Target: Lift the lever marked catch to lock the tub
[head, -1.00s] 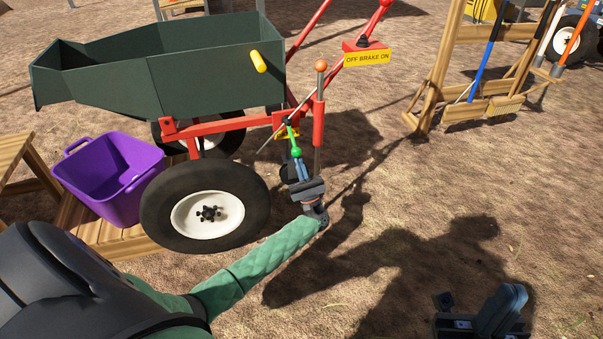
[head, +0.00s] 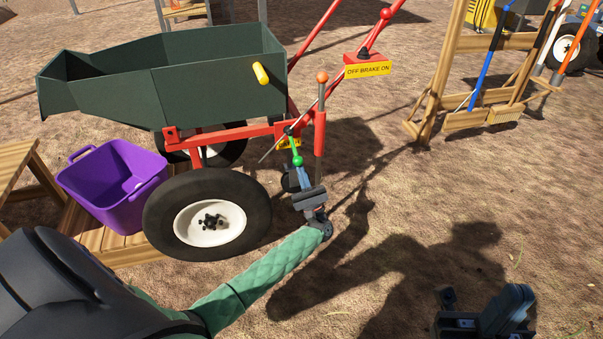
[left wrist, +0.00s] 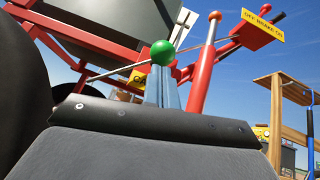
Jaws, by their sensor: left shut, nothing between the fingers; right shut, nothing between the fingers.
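The catch lever is a short green arm ending in a green ball (head: 298,161), beside a yellow label (head: 287,143) under the barrow's red frame. The dark green tub (head: 205,90) rests level on the red frame. My right gripper (head: 490,318) is shut and empty at the lower right, away from the barrow.
An orange-knobbed post (head: 321,78) stands just right of the catch. The brake lever (head: 386,15) rises over its yellow sign (head: 368,69). A black wheel (head: 255,210) stands left of my left gripper, with a purple bin (head: 105,190) beyond. A tool rack (head: 440,90) stands right.

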